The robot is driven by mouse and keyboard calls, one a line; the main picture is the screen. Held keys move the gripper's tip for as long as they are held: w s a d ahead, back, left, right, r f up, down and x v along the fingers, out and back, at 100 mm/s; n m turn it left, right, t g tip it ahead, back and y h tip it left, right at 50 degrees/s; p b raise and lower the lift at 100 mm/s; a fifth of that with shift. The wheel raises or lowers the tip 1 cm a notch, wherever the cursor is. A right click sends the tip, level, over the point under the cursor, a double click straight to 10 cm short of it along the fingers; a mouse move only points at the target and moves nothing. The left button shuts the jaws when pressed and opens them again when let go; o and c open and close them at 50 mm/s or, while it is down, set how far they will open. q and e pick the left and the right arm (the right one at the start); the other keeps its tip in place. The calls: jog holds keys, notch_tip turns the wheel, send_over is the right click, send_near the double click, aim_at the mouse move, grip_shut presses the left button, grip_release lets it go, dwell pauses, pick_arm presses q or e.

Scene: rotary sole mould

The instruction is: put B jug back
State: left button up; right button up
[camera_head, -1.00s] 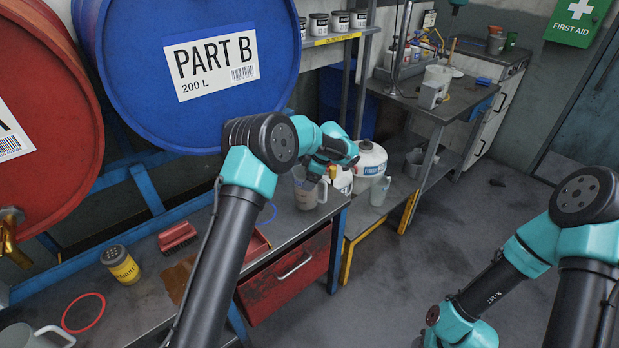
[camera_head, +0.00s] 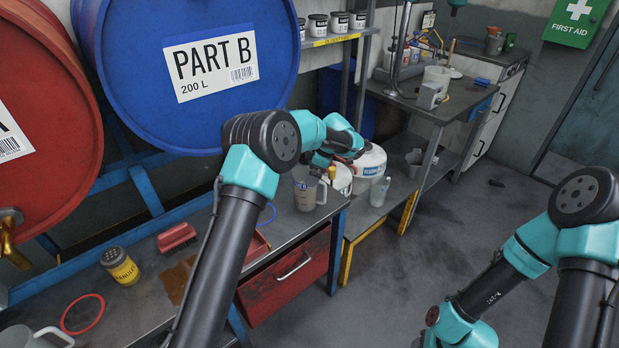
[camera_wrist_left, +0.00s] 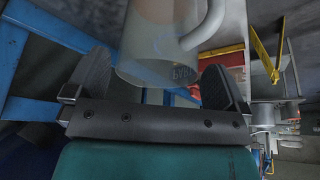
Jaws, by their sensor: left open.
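A grey translucent jug (camera_head: 305,195) with a handle stands upright on the bench near its right end. It fills the upper middle of the left wrist view (camera_wrist_left: 160,45), with dark lettering low on its side that I cannot read with certainty. My left gripper (camera_head: 319,160) is at the jug's upper part, partly hidden by its own wrist. In the left wrist view its two fingers (camera_wrist_left: 158,75) are apart, one on each side of the jug; contact is not clear. A second jug (camera_head: 35,337) is cut off at the lower left. My right gripper is outside the frame.
The blue PART B drum (camera_head: 260,25) and a red drum (camera_head: 45,130) lie behind the bench. A yellow canister (camera_head: 122,268), red brush (camera_head: 177,238) and red ring (camera_head: 83,313) are on the bench. White containers (camera_head: 370,163) stand right of the jug.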

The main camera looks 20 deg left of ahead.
pick_arm(q)
jog(key=v, duration=0.8)
jog(key=shift+r, duration=0.35)
